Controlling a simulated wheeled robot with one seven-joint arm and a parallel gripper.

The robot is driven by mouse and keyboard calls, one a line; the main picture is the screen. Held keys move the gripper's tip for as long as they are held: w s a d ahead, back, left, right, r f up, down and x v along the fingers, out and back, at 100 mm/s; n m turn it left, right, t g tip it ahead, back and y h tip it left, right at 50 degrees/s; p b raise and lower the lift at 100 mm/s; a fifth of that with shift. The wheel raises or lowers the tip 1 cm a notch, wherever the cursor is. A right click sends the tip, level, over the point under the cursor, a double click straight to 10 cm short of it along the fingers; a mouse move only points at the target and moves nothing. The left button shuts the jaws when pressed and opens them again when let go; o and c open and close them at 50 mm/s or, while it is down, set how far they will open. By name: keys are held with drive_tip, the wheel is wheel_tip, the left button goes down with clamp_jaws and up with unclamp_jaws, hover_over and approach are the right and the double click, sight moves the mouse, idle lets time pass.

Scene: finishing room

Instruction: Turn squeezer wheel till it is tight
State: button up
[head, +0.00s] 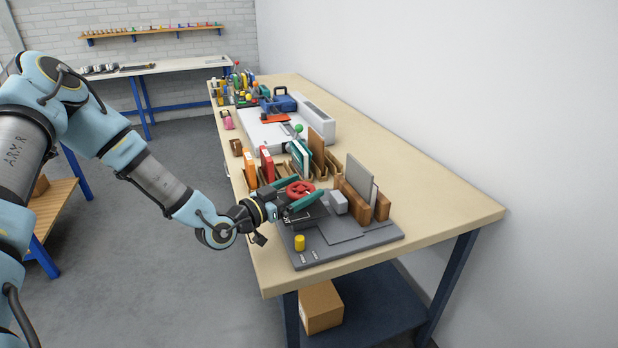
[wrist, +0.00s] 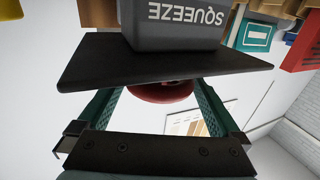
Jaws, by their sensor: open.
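The squeezer's red wheel (head: 299,188) sits above its dark body (head: 303,216) near the front end of the long workbench. In the wrist view, the red wheel (wrist: 160,93) is partly hidden by a black plate (wrist: 165,67). A dark grey block (wrist: 180,28) marked SQUEEZE adjoins this plate. My gripper (head: 317,189) is open, with its green fingers on two sides of the wheel. In the wrist view my gripper (wrist: 160,104) shows the wheel between its fingers; the fingertips are hidden behind the plate, and I cannot tell whether they touch the wheel.
A grey base board (head: 350,245) carries a yellow cylinder (head: 299,243), a light grey block (head: 338,203) and a wooden holder (head: 354,201) with a grey panel. Wooden racks with orange and red items stand beyond. The bench's right side (head: 430,190) is clear.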

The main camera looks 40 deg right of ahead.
sight(289, 195)
drive_tip(key=shift+d+p, duration=0.35)
drive_tip(key=shift+d, duration=1.05)
drive_tip(key=shift+c, duration=0.2)
drive_tip(key=c, duration=1)
drive_tip(key=shift+o, duration=0.2)
drive_tip(key=o, duration=1)
drive_tip(key=a+b, duration=0.4)
drive_tip(key=a, duration=0.5)
drive_tip(key=shift+a+f, duration=0.15)
drive_tip(key=shift+f, duration=0.05)
drive_tip(key=shift+a+r, duration=0.15)
drive_tip(key=shift+a, duration=0.65)
